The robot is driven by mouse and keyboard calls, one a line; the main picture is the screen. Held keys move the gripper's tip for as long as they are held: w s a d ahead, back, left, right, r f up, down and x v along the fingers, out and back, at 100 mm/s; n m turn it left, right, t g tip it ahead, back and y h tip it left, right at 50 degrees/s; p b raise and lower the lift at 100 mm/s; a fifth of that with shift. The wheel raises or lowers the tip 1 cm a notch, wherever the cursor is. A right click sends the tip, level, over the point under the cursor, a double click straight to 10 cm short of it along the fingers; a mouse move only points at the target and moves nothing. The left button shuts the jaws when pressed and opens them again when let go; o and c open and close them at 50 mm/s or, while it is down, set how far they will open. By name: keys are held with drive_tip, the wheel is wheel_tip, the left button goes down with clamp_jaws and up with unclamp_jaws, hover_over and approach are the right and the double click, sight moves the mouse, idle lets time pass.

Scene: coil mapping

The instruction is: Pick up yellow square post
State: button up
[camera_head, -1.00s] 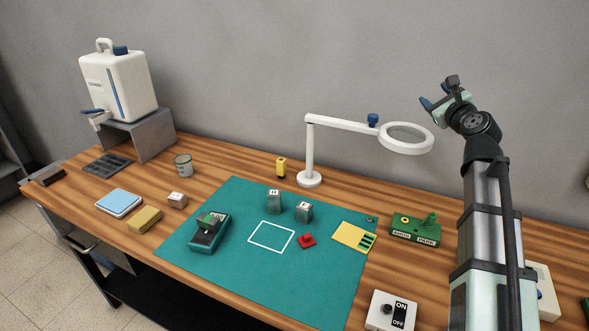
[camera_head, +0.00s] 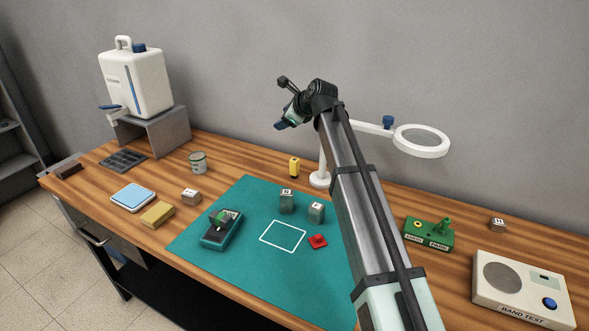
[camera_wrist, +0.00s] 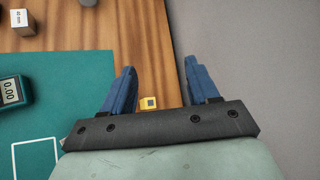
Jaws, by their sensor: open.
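The yellow square post (camera_head: 294,168) stands upright on the wood just behind the green mat, left of the lamp's base. The wrist view shows a yellow piece with a dark square on top (camera_wrist: 149,103), which looks like the post from above. It lies below and between my fingers in the picture, partly cut off by the gripper body. My gripper (camera_head: 286,122) is high above the back of the table, in front of the wall. Its two blue fingers (camera_wrist: 160,70) are apart, with nothing held between them.
The magnifier lamp (camera_head: 421,141) stands right beside the post, its stem partly behind my arm. Grey blocks (camera_head: 287,201), a red part (camera_head: 318,241) and a meter (camera_head: 222,228) are on the green mat (camera_head: 250,265). A cup (camera_head: 197,162) stands left of the post.

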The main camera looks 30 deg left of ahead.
drive_tip(key=a+f+g+h, duration=0.2)
drive_tip(key=a+f+h, duration=0.2)
drive_tip(key=a+f, duration=0.45)
drive_tip(key=r+m+g+h, duration=0.2)
drive_tip(key=h, duration=0.4)
hover_over(294, 160)
drive_tip(key=f, duration=0.8)
drive_tip(key=shift+w+d+f, duration=0.15)
drive_tip(key=shift+w+d, duration=0.15)
drive_tip(key=shift+s+a+f, duration=0.1)
drive_tip(key=shift+a+f, duration=0.05)
drive_tip(key=shift+f, duration=1.2)
drive_tip(key=shift+s+a+f, duration=0.1)
drive_tip(key=shift+a+f, duration=0.05)
drive_tip(key=shift+f, duration=1.2)
drive_tip(key=c, duration=1.1)
